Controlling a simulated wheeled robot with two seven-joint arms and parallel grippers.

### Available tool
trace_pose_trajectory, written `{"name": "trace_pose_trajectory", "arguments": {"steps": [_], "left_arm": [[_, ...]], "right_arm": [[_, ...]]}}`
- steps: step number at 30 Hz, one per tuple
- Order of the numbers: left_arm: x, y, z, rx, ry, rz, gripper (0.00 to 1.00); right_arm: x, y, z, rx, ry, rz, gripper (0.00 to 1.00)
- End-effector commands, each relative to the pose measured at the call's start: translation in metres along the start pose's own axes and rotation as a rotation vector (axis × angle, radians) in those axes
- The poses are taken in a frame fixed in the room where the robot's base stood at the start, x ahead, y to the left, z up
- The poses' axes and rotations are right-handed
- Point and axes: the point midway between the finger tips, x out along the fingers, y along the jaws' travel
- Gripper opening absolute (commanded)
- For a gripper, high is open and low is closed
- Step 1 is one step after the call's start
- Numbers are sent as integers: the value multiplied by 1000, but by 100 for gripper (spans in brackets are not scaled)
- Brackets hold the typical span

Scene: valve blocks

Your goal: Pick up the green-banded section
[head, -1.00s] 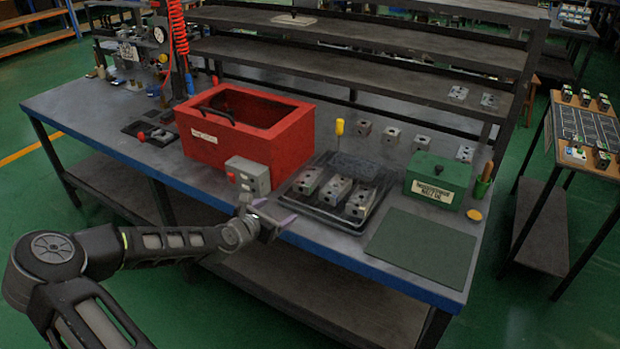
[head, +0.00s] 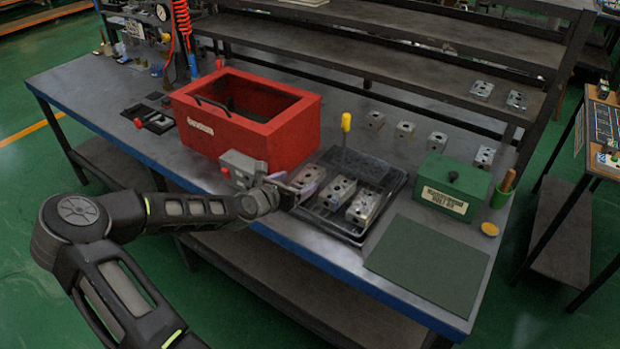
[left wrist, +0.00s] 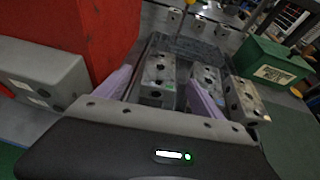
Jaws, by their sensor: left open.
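Three grey valve blocks stand side by side in a black tray (head: 350,238): a left block (head: 306,176), a middle block (head: 338,191) and a right block (head: 363,207). My left gripper (head: 293,188) is open at the tray's left edge, close to the left block. In the left wrist view, its purple fingers (left wrist: 161,76) appear on either side of the left block (left wrist: 157,78). The right finger partly covers the middle block (left wrist: 206,77). I cannot tell whether the fingers touch anything. My right gripper is not in view.
A large red box (head: 246,120) and a small grey control box (head: 242,168) stand left of the tray. A yellow-handled tool (head: 346,122) stands upright behind it. A green box (head: 449,186) is at right. The green mat (head: 428,262) is bare.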

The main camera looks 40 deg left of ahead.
Motion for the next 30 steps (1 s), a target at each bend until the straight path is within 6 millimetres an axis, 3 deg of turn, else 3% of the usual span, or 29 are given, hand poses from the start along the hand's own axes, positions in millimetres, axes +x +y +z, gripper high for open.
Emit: {"name": "trace_pose_trajectory", "arguments": {"steps": [12,23,30], "left_arm": [[26,0,0,1,-1,-1,78],[29,-1,1,0,-1,-1,78],[57,-2,3,1,-1,-3,78]], "right_arm": [[-1,0,0,0,0,0,36],[-2,-1,0,0,0,1,36],[-12,-4,1,2,-2,3,36]]}}
